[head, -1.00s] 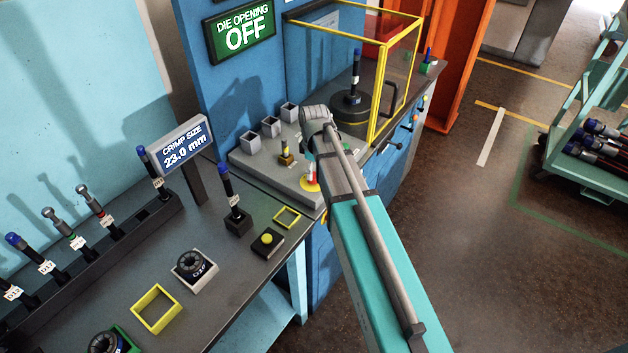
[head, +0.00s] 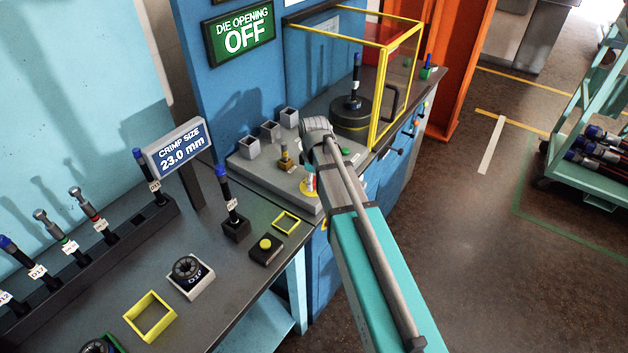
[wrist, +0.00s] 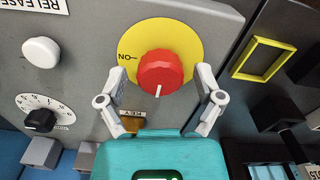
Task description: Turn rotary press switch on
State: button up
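The rotary press switch is a red ribbed knob (wrist: 160,72) on a round yellow plate (wrist: 190,38), in the upper middle of the wrist view. An upside-down ON mark is at the plate's left. The knob's white line points toward the bottom of the picture, not at that mark. My gripper (wrist: 161,78) is open, with one finger left and one right of the knob and visible gaps. In the head view, the switch (head: 310,184) is partly hidden by my gripper and arm. I cannot tell the depth between fingertips and knob.
A white button (wrist: 41,52) and a black dial (wrist: 40,120) are left of the switch, and a brass key switch (wrist: 133,121) is close below. A green sign (head: 240,32) reads DIE OPENING OFF. A yellow-framed guard (head: 378,95) stands behind my arm.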

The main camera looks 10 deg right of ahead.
jog(key=c, duration=0.8)
jog(key=shift+c, duration=0.2)
jog(key=shift+m, duration=0.4)
jog(key=m, duration=0.8)
jog(key=shift+s+a+m, duration=0.1)
jog(key=shift+m, duration=0.2)
jog(key=m, duration=0.4)
jog(key=shift+a, duration=0.1)
jog(key=m, duration=0.4)
jog(key=shift+m, duration=0.3)
